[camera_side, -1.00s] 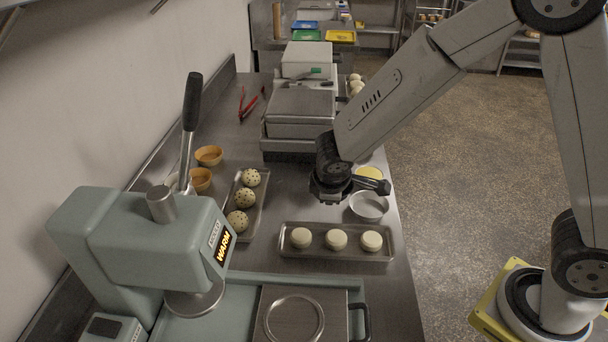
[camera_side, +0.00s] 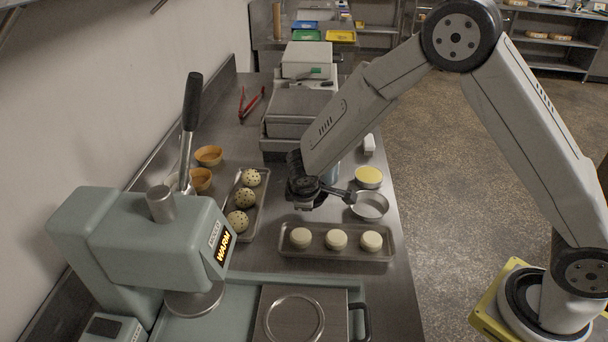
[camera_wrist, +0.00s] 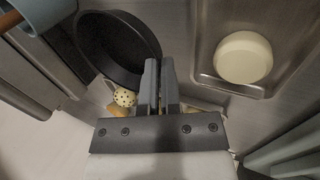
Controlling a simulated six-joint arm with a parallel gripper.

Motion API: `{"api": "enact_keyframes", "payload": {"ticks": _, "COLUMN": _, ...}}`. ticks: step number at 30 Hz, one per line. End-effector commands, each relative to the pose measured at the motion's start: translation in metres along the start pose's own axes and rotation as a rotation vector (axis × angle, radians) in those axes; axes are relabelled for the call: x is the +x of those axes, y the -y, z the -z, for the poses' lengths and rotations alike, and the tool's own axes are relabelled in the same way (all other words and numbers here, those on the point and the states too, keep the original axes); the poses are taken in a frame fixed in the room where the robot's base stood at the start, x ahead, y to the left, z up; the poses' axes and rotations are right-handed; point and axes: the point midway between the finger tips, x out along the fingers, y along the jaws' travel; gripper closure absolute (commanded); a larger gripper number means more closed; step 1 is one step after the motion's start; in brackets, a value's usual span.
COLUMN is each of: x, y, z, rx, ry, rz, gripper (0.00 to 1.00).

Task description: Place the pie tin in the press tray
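In the wrist view a dark round dish (camera_wrist: 110,40), which looks like the tin, lies just left of my fingers. The press tray (camera_side: 269,305) is a flat plate with a raised ring and a side handle, at the front.
A tray (camera_side: 288,253) with three pale dough rounds lies between the tin and the press tray. The green-grey press (camera_side: 130,240) with its upright lever stands front left. A tray of speckled dough balls (camera_side: 245,198) is to the left.

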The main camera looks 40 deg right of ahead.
Motion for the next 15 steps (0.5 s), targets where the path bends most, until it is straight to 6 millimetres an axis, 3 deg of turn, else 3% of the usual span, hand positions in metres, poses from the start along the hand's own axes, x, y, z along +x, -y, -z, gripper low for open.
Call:
{"api": "enact_keyframes", "payload": {"ticks": 7, "x": 0.009, "y": 0.0, "z": 0.004, "rx": 0.0, "ry": 0.001, "rz": 0.0, "gripper": 1.0}}
{"api": "enact_keyframes", "payload": {"ticks": 15, "x": 0.032, "y": 0.012, "z": 0.003, "rx": 0.0, "ry": 0.001, "rz": 0.0, "gripper": 1.0}}
